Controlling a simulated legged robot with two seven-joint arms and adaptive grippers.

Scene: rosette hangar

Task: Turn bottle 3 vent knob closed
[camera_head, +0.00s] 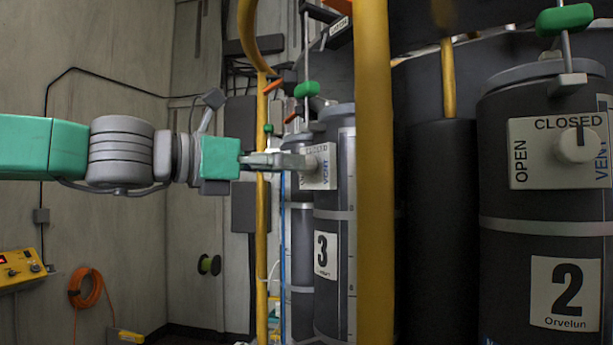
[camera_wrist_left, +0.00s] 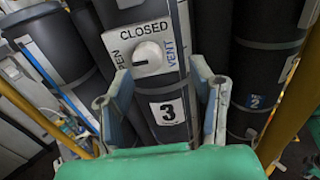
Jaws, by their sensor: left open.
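Bottle 3 (camera_head: 327,215) is a dark upright cylinder behind a yellow post. Its white vent plate (camera_head: 325,178) faces my left gripper. In the left wrist view the round white vent knob (camera_wrist_left: 149,56) sits on that plate, with CLOSED above it, OPEN at its left and blue VENT at its right. My left gripper (camera_head: 296,160) reaches in from the left at plate height. In the wrist view its fingers are open and apart, with the knob between and beyond them; no contact shows. My right gripper is not in view.
A yellow post (camera_head: 374,190) stands just right of bottle 3, and a thinner yellow rail (camera_head: 262,215) at its left. Bottle 2 (camera_head: 500,270) stands at the right, its vent knob (camera_head: 577,146) marked toward CLOSED. An orange hose (camera_head: 86,288) hangs on the left wall.

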